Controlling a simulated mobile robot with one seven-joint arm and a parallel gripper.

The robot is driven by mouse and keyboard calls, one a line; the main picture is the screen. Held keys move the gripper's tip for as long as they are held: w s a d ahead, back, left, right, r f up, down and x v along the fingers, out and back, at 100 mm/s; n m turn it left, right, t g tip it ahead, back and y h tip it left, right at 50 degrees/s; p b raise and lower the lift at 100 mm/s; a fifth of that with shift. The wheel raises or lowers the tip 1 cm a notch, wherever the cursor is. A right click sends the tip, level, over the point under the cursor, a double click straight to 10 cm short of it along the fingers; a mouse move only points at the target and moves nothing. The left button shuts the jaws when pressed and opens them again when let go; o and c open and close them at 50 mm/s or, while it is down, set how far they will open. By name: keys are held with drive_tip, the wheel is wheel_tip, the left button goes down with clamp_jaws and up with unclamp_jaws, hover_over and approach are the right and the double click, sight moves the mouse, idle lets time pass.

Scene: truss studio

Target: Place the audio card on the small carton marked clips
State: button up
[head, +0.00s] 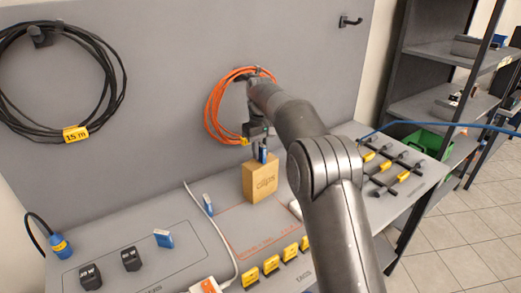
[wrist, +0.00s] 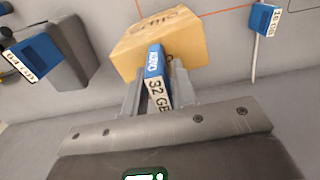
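The audio card (wrist: 155,64), blue with a white label reading "32 GB", is held between the two fingers of my gripper (wrist: 158,82). In the head view the blue card (head: 263,155) hangs below my gripper (head: 259,143), just above the small carton (head: 261,184). The tan carton is marked clips and stands upright on the bench near the back panel. It also shows beyond the card in the wrist view (wrist: 189,45). I cannot tell whether the card's lower end touches the carton's top.
Other blue cards lie on the bench, one near the left (head: 163,238) and one by the white cable (head: 208,204). Two black blocks (head: 131,259) and several yellow clips (head: 271,264) sit nearer. An orange cable coil (head: 214,108) hangs behind the carton.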

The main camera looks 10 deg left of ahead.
sight(260, 144)
drive_tip(key=shift+o, duration=1)
wheel_tip(260, 144, up, 11)
drive_tip(key=shift+w+f, duration=0.1)
drive_tip(key=shift+f, duration=0.1)
drive_tip(key=shift+r, duration=0.85)
